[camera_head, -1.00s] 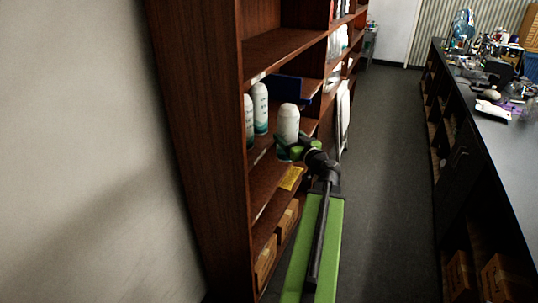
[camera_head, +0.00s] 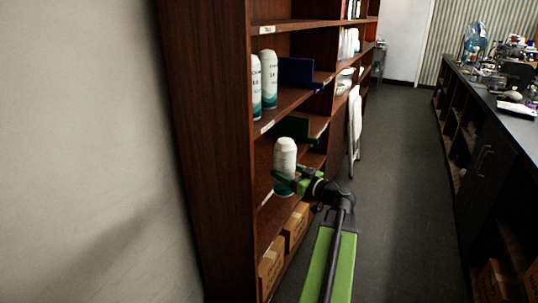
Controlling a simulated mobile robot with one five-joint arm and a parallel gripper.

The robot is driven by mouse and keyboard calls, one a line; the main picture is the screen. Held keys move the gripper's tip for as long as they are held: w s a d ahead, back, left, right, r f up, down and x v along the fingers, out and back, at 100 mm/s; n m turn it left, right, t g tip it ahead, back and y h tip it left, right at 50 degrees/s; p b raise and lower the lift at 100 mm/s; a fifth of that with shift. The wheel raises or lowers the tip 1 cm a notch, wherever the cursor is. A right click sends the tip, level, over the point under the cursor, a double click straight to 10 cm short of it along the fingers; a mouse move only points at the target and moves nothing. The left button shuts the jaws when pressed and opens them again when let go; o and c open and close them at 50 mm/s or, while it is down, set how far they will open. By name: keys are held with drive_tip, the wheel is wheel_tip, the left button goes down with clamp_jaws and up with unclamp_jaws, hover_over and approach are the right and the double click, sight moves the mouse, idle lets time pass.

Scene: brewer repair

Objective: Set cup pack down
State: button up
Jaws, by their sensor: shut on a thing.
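The cup pack (camera_head: 285,158) is a white, rounded-top cylinder with a teal lower part. My gripper (camera_head: 284,184) is shut on its lower part and holds it upright at the front of a lower shelf (camera_head: 267,224) of the brown bookcase. I cannot tell whether its base touches a shelf. Two similar packs, a nearer one (camera_head: 256,88) and a taller-looking one (camera_head: 269,78), stand on the shelf above, at the left. The gripper's far finger is partly hidden.
A blue divider (camera_head: 296,71) stands on the upper shelf and a dark green one (camera_head: 293,128) on the shelf below. Cardboard boxes (camera_head: 271,264) fill the bottom shelf. A folded white chair (camera_head: 354,125) leans farther along. The aisle floor (camera_head: 395,170) is clear, with a dark counter at right.

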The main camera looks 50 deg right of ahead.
drive_tip(key=w+d, duration=0.1)
drive_tip(key=w, duration=1.4)
drive_tip(key=shift+w+d, duration=0.15)
drive_tip(key=shift+d, duration=0.1)
drive_tip(key=f+b, duration=0.2)
drive_tip(key=w+f+b, duration=0.1)
drive_tip(key=f+b, duration=0.1)
drive_tip(key=shift+w, duration=0.1)
drive_tip(key=o, duration=1.8)
drive_tip(key=shift+r, duration=0.1)
drive_tip(key=shift+c, duration=0.2)
drive_tip(key=shift+r, duration=0.1)
